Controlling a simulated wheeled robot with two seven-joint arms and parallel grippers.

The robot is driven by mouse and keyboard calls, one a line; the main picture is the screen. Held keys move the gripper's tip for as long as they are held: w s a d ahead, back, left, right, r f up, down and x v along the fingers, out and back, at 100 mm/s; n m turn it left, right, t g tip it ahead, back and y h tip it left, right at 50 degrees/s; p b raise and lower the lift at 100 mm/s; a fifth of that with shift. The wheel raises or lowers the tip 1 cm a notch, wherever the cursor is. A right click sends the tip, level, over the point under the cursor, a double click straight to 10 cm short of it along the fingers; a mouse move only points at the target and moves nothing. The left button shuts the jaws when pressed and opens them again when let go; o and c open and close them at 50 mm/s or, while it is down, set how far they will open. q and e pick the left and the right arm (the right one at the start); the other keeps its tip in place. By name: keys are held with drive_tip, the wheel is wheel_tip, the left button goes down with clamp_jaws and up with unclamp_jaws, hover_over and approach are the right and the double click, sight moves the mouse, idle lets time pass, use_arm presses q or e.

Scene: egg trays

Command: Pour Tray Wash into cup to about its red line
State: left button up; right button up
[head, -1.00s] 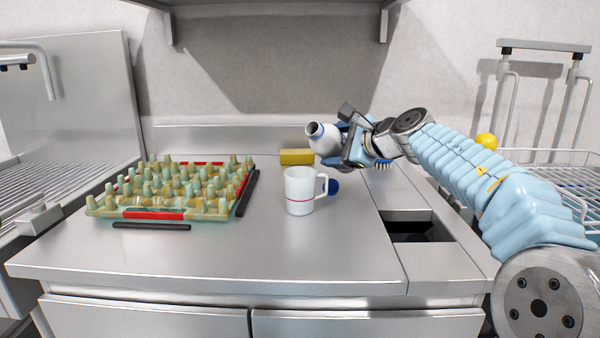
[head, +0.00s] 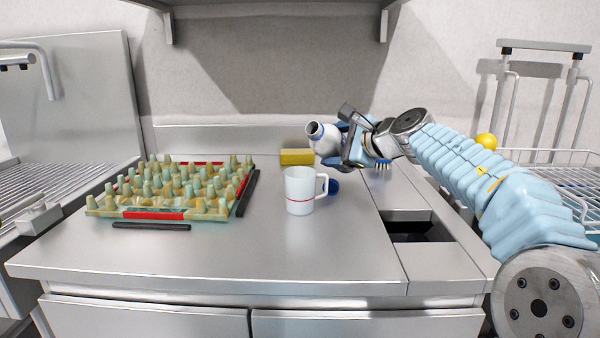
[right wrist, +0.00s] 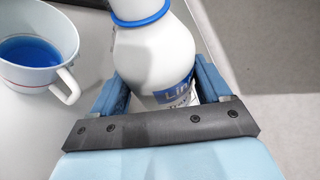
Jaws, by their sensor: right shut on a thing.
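My right gripper (head: 350,150) is shut on a white bottle (head: 328,143). The bottle is tilted, its blue-ringed mouth pointing left, above and behind the cup. In the right wrist view the bottle (right wrist: 155,50) shows a blue label beginning "Lin"; the rest is cut off. The white cup (head: 298,188) stands upright on the counter, its handle to the right and a red line low on its side. In the right wrist view the cup (right wrist: 68,85) holds blue liquid (right wrist: 30,50). I see no stream from the bottle. The level against the red line cannot be told. My left gripper is out of view.
A dark blue cap (head: 333,187) lies beside the cup. A yellow sponge (head: 297,157) lies behind. An egg tray (head: 153,215) with black strips around it fills the counter's left. A dark opening (head: 422,230) is at right. The counter's front is clear.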

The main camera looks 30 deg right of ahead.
sight(332, 125)
drive_tip(key=shift+r, duration=0.15)
drive_tip(key=shift+a+r+m+y, duration=0.3)
drive_tip(key=shift+m, duration=0.1)
drive_tip(key=r, duration=0.1)
drive_tip(key=r+m, duration=0.1)
drive_tip(key=r, duration=0.1)
drive_tip(key=shift+s+a+r+g+y, duration=0.1)
drive_tip(key=shift+a+r+g+y, duration=0.25)
drive_tip(key=shift+g+y, duration=0.05)
drive_tip(key=shift+d+r+m, duration=0.1)
drive_tip(key=shift+r+m, duration=0.05)
drive_tip(key=shift+m, duration=0.45)
drive_tip(key=shift+w+d+m+g+y, duration=0.15)
drive_tip(key=shift+d+m+g+y, duration=0.1)
drive_tip(key=shift+m+y, duration=0.2)
drive_tip(key=shift+w+d+m+g+y, duration=0.1)
drive_tip(key=shift+m+g+y, duration=0.15)
drive_tip(key=shift+m+y, duration=0.2)
drive_tip(key=shift+d+f+m+y, duration=0.15)
drive_tip(key=shift+f+m+y, duration=0.1)
drive_tip(key=shift+m+y, duration=0.8)
